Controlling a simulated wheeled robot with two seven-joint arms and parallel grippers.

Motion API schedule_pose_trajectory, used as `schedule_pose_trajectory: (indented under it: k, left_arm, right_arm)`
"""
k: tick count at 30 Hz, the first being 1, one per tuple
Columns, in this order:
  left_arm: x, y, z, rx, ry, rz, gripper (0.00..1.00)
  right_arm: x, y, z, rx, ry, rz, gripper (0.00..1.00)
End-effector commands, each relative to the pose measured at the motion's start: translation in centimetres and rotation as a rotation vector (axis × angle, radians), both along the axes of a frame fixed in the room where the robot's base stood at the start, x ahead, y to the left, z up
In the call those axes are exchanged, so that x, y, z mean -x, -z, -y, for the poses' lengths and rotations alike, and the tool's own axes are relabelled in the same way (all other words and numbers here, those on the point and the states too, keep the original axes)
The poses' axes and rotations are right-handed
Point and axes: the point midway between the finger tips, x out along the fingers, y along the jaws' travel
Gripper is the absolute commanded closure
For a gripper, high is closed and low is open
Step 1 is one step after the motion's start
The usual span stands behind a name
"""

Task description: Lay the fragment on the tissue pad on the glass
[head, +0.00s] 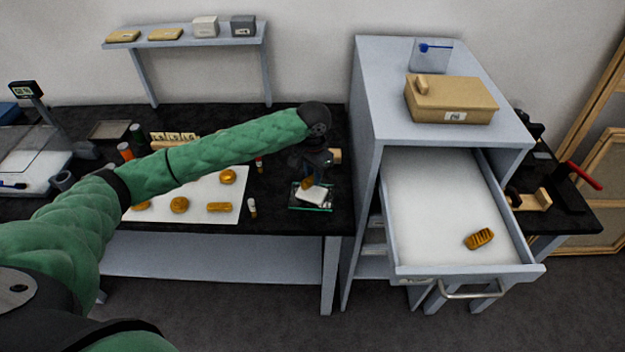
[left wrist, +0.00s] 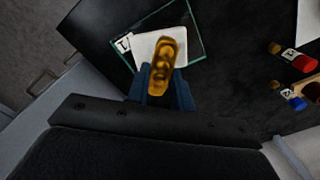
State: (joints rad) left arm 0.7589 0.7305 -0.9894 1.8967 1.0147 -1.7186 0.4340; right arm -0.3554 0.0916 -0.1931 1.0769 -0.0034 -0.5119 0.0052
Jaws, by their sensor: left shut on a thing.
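My left gripper (head: 310,174) reaches over the right end of the black table. In the left wrist view my left gripper (left wrist: 168,95) is shut on a gilt fragment (left wrist: 164,62), a carved golden piece. The fragment also shows in the head view (head: 307,183). The white tissue pad (head: 312,194) lies on the glass (head: 299,206), a greenish-edged plate. In the left wrist view the fragment overlaps the pad (left wrist: 146,45) and part of the glass (left wrist: 192,52); I cannot tell whether it touches the pad. My right gripper is not in view.
Several other gilt pieces (head: 179,205) lie on a white sheet (head: 232,181) to the left. An open drawer (head: 420,220) at right holds another gilt piece (head: 479,238). A tan box (head: 450,99) sits on the cabinet.

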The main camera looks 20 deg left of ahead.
Motion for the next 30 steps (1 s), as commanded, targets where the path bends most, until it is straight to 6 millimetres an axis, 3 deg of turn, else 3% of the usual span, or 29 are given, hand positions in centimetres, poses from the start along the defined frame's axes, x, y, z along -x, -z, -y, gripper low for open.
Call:
schedule_pose_trajectory:
  k: [9, 21, 22, 24, 25, 30]
  left_arm:
    - [0.1, 3.3, 0.0, 0.0, -0.001, -0.001, 0.99]
    - [0.1, 3.7, 0.0, 0.0, 0.0, -0.001, 0.99]
    - [0.1, 3.8, 0.0, 0.0, 0.0, -0.001, 0.74]
    - [0.1, 3.8, 0.0, 0.0, 0.0, -0.001, 0.6]
    - [0.1, 3.7, 0.0, 0.0, 0.0, -0.001, 0.56]
    - [0.1, 3.7, 0.0, 0.0, 0.0, -0.001, 0.56]
  right_arm:
    - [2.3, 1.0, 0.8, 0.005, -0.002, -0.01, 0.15]
    - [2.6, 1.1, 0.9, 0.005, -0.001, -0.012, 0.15]
    - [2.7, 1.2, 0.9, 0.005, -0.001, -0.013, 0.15]
    - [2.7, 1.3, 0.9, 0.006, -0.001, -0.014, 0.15]
    - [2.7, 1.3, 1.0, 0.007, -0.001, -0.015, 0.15]
    - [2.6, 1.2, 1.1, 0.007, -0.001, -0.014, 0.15]
